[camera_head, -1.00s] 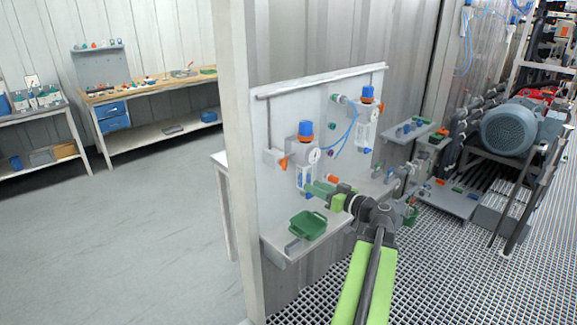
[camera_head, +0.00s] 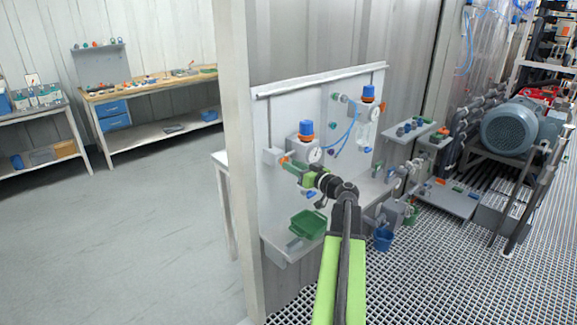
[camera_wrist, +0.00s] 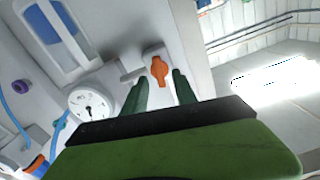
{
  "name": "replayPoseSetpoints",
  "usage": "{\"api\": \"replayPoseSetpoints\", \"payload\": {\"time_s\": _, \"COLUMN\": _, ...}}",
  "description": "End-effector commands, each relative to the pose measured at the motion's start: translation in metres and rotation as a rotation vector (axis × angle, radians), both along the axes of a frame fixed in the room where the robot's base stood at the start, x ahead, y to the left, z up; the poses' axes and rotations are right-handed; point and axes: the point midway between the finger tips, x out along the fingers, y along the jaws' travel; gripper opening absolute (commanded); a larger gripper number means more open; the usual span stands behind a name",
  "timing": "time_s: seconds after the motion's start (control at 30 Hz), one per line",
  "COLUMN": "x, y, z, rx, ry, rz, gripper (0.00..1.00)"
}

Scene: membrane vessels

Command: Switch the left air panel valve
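The left air panel valve has an orange handle (camera_wrist: 159,70) on a pale grey body (camera_wrist: 132,64); the handle also shows small beside my fingertips in the head view (camera_head: 284,160). My gripper (camera_wrist: 160,80) is open and empty. Its two dark green fingers stand on either side of the handle's lower end in the wrist view. I cannot tell whether they touch it. In the head view my gripper (camera_head: 289,165) is up at the left unit, which has a blue-capped regulator (camera_head: 306,128) and a round gauge (camera_head: 314,155), partly covered below by my arm.
A second blue-capped regulator (camera_head: 368,93) with blue tubing is on the panel to the right. A green tray (camera_head: 308,224) sits on the shelf below my gripper. A blue cup (camera_head: 383,240) is lower right of my arm. A post (camera_head: 237,130) stands left of the panel.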

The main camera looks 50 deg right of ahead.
Motion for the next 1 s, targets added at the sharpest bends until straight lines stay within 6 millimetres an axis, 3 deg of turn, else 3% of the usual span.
{"api": "replayPoseSetpoints", "payload": {"time_s": 0.13, "x": 0.016, "y": -0.002, "z": 0.000, "rx": 0.000, "ry": 0.000, "rz": 0.001, "gripper": 0.34}}
{"api": "replayPoseSetpoints", "payload": {"time_s": 0.43, "x": 0.019, "y": -0.001, "z": 0.000, "rx": 0.000, "ry": 0.000, "rz": -0.001, "gripper": 0.34}}
{"api": "replayPoseSetpoints", "payload": {"time_s": 0.7, "x": 0.019, "y": -0.002, "z": 0.000, "rx": 0.000, "ry": 0.000, "rz": -0.001, "gripper": 0.01}}
{"api": "replayPoseSetpoints", "payload": {"time_s": 0.8, "x": 0.019, "y": -0.002, "z": 0.000, "rx": 0.000, "ry": 0.000, "rz": -0.001, "gripper": 0.00}}
{"api": "replayPoseSetpoints", "payload": {"time_s": 0.83, "x": 0.018, "y": 0.010, "z": 0.000, "rx": 0.000, "ry": 0.001, "rz": 0.002, "gripper": 0.00}}
{"api": "replayPoseSetpoints", "payload": {"time_s": 1.0, "x": 0.020, "y": 0.002, "z": 0.000, "rx": 0.014, "ry": -0.001, "rz": 0.004, "gripper": 0.00}}
